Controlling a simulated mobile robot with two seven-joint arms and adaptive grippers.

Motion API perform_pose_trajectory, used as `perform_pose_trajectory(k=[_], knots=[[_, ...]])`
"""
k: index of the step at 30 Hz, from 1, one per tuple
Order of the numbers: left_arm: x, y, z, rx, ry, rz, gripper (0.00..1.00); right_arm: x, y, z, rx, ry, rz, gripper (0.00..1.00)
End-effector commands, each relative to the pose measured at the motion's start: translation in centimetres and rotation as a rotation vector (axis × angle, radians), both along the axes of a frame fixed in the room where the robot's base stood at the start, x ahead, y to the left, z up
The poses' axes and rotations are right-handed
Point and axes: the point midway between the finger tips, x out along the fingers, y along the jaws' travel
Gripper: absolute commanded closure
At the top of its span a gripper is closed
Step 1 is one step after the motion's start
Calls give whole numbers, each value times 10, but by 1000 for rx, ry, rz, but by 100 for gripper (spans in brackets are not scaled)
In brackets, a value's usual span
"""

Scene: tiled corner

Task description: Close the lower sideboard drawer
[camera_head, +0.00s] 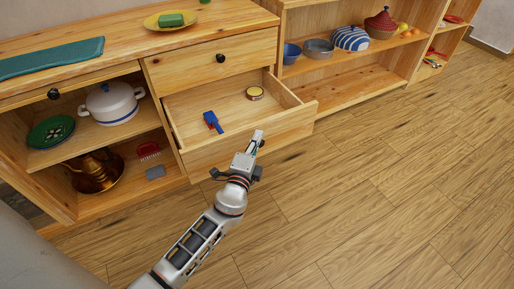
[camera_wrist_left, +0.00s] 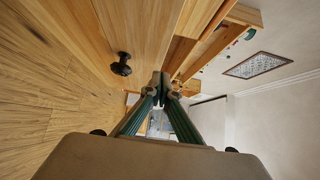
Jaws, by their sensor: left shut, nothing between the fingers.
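The lower sideboard drawer (camera_head: 293,121) is pulled out in the head view, with its wooden front facing me. Inside it lie a blue brush-like object (camera_head: 212,122) and a small round tin (camera_head: 255,92). My left gripper (camera_head: 259,135) is shut and empty, in front of the drawer front near its top edge. In the left wrist view the closed fingertips (camera_wrist_left: 160,80) are beside a wooden front with a dark round knob (camera_wrist_left: 121,65). I cannot tell whether the fingers touch the wood. My right gripper is not in view.
The upper drawer (camera_head: 215,62) is closed. Open compartments at left hold a white pot (camera_head: 111,104), a green plate (camera_head: 51,132) and a copper kettle (camera_head: 95,171). A shelf with bowls (camera_head: 319,48) stands at the right. The wooden floor (camera_head: 400,180) is clear.

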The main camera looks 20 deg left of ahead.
Motion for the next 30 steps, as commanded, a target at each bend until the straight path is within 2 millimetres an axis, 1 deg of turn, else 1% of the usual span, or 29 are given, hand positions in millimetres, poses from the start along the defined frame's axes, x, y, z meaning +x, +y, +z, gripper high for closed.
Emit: perform_pose_trajectory(k=[1,6,22,26,30], knots=[[5,5,3,0,-4,-1,100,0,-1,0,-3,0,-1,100],[11,14,1,-1,-2,-1,100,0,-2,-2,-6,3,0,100],[15,19,0,-1,-1,-1,100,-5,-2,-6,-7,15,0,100],[22,30,-2,0,1,0,100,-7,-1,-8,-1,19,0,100],[37,49,-3,2,2,1,100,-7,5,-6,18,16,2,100]])
